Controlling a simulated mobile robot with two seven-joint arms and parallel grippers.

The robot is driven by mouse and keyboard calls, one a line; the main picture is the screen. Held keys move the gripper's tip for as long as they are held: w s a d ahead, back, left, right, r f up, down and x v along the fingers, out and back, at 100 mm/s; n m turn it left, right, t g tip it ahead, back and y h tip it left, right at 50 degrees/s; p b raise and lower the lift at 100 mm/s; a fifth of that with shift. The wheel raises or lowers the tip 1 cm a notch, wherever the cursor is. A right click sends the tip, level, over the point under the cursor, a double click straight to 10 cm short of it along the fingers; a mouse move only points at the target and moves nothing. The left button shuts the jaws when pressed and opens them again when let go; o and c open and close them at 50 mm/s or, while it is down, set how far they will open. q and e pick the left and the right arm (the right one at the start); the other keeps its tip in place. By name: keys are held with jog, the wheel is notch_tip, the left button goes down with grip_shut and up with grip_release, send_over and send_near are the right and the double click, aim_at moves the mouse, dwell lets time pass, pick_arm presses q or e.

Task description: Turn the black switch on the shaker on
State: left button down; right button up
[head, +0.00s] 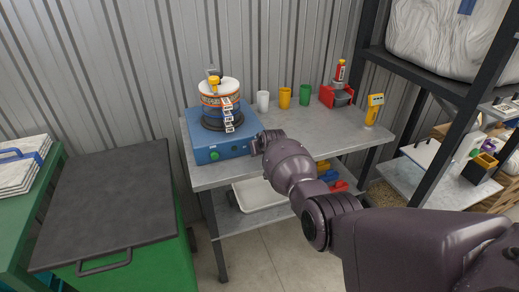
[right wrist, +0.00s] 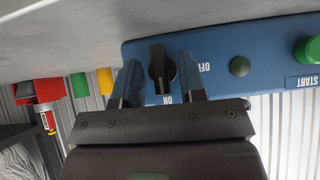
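The blue shaker (head: 220,145) stands on the left end of the grey workbench, with a strapped tub (head: 218,103) on top. Its front panel also shows upside down in the right wrist view (right wrist: 225,85). The black switch (right wrist: 162,68) is an elongated knob; its long axis lines up with the ON label, and OFF is off to its side. My right gripper (right wrist: 160,80) is open, its fingers on either side of the switch with small gaps visible. In the head view my right gripper (head: 259,142) hides the switch. My left gripper is not in view.
A green START button (head: 215,155) is on the same panel. White (head: 263,101), yellow (head: 285,98) and green (head: 305,95) cups stand behind my right arm. A yellow handheld device (head: 374,108) is at the bench's right. A green bin with a dark lid (head: 105,195) stands left.

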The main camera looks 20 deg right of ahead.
dwell(0.3)
jog(key=shift+s+r+p, duration=0.35)
jog(key=shift+r+p, duration=0.1)
jog(key=shift+r, duration=0.05)
jog(key=p+v, duration=0.2)
jog(key=v, duration=0.2)
jog(key=shift+s+r, duration=0.1)
jog(key=shift+s, duration=0.1)
jog(key=v, duration=0.5)
jog(key=shift+p, duration=0.4)
